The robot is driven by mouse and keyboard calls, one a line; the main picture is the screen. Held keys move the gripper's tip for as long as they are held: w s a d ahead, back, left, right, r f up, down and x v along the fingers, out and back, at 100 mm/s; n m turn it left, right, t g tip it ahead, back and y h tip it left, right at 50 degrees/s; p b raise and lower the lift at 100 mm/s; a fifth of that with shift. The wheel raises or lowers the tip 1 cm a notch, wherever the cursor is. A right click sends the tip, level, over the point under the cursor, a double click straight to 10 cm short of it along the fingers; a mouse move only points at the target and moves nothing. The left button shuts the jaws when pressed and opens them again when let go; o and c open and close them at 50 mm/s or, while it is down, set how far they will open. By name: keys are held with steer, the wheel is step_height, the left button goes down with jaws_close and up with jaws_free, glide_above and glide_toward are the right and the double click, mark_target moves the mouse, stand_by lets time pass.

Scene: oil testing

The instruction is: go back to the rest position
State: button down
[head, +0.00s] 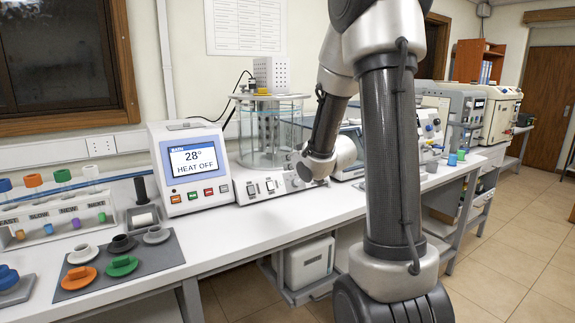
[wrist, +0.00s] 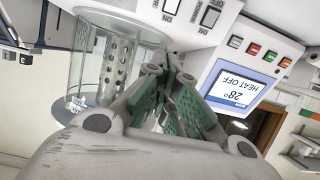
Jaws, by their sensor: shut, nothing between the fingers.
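My gripper (wrist: 172,92) shows in the wrist view with its green-padded fingers drawn together and empty. In that view it lies over the glass bath and the white switch panel (wrist: 195,22); I cannot tell whether it touches them. The bath unit's display (head: 193,160) reads 28° and HEAT OFF; it appears upside down in the wrist view (wrist: 235,88). In the head view my arm reaches down to the switch panel (head: 262,188) in front of the glass bath (head: 244,140). The fingers cannot be made out there.
More instruments (head: 462,105) line the bench (head: 232,245) at the right. The tiled floor (head: 508,245) at the right is open.

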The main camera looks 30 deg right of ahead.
stand_by(0.3)
steer(key=s+d+f+g, duration=0.1)
steer(key=s+f+g, duration=0.1)
steer(key=f, duration=0.1)
steer(key=s+d+f+g+h, duration=0.1)
steer(key=s+f+g, duration=0.1)
steer(key=s+f, duration=0.1)
steer(key=s+d+f+m+g+h, duration=0.1)
steer(key=s+f, duration=0.2)
steer(key=shift+s+d+g, duration=0.1)
steer(key=shift+d+g, duration=0.2)
steer(key=shift+g, duration=0.1)
steer(key=s+a+r+g, duration=0.3)
steer(key=s, duration=0.8)
steer(key=s+a+r+g, duration=0.3)
steer(key=s+a, duration=0.1)
steer(key=s, duration=0.6)
steer(key=s+a+r+t+y, duration=0.1)
steer(key=s+a+r+t, duration=0.1)
steer(key=s+a+r, duration=0.3)
steer(key=shift+s+a+r+n+y, duration=0.15)
steer(key=shift+r+n+y, duration=0.15)
steer(key=shift+r, duration=0.5)
